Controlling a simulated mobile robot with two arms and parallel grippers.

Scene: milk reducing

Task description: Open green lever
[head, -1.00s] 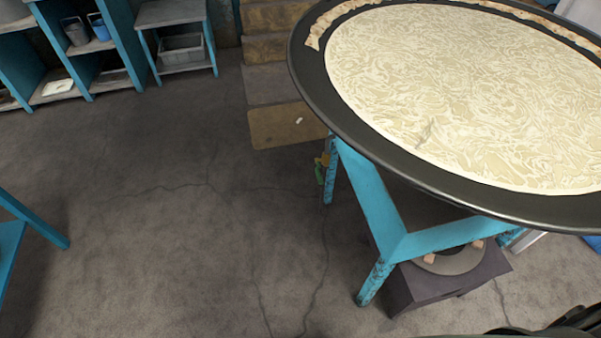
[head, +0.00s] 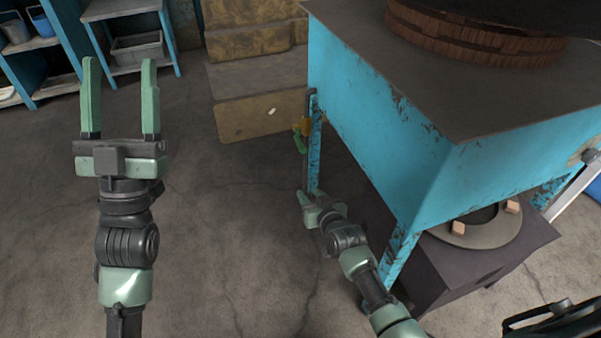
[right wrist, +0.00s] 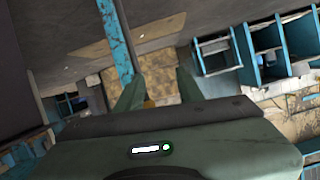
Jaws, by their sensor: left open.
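The green lever (head: 300,141) is small and sits by an orange-yellow fitting on a thin pipe at the left corner of the blue stove (head: 390,110). It hangs slanted down. My right gripper (head: 313,202) is below the lever, near the stove's leg, apart from the lever. In the right wrist view its fingers (right wrist: 158,76) stand apart, with the blue leg beside the left one and a small orange-yellow bit low between them. My left gripper (head: 120,64) is open and empty, raised over the floor at the left.
Brown steps (head: 250,95) stand behind the lever. A dark box with a round ring (head: 480,235) sits under the stove. A brick ring (head: 470,40) and a dark pan underside (head: 530,14) are above. Blue shelves (head: 40,65) stand at the back left. The middle floor is clear.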

